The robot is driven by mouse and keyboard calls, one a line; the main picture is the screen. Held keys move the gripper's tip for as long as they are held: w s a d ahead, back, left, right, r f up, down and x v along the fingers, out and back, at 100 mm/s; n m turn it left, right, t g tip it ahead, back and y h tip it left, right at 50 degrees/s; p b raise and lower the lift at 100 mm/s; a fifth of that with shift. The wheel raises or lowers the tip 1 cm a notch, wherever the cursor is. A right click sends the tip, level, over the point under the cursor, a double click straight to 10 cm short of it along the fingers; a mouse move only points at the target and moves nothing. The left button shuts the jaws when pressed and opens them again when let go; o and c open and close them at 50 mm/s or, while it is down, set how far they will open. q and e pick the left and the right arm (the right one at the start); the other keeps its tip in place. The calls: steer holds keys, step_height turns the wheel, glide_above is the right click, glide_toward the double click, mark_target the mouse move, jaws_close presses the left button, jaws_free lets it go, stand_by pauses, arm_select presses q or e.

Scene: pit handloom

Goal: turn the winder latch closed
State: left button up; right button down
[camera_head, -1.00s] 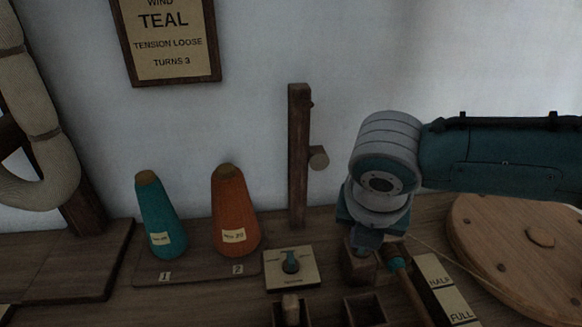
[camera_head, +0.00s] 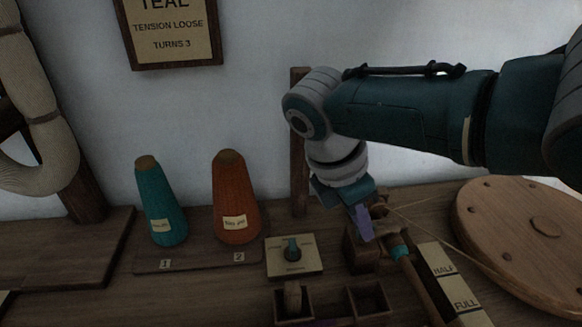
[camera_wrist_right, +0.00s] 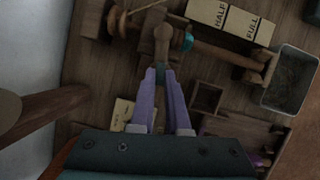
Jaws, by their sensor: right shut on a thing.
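The wooden winder (camera_head: 362,255) stands on the bench right of the dial plate, with its spindle (camera_head: 417,285) running toward the front right and a teal band of thread on it. In the right wrist view the winder head (camera_wrist_right: 150,22) is at the top centre, with the wooden latch (camera_wrist_right: 162,42) just beyond my fingertips. My right gripper (camera_head: 365,228) reaches down at the winder from the upper right. Its purple fingers (camera_wrist_right: 159,76) are close together around the latch's near end. The fingers and wrist hide part of the latch, so its exact angle is unclear. My left gripper is out of view.
A dial plate (camera_head: 293,267) lies left of the winder, near teal (camera_head: 162,208) and orange (camera_head: 235,205) cones. Open boxes (camera_head: 368,302) sit in front.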

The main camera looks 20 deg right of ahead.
steer(key=shift+w+f+m+g+b, duration=0.1)
steer(key=shift+m+g+b, duration=0.3)
steer(key=shift+m+b, duration=0.55)
steer(key=shift+m, duration=0.35)
steer(key=shift+d, duration=0.1)
steer(key=c, duration=0.9)
jaws_free()
steer(key=s+p+v, duration=0.1)
steer(key=p+v, duration=0.3)
steer(key=v, duration=0.6)
steer(key=shift+w+p, duration=0.3)
steer(key=shift+w, duration=0.2)
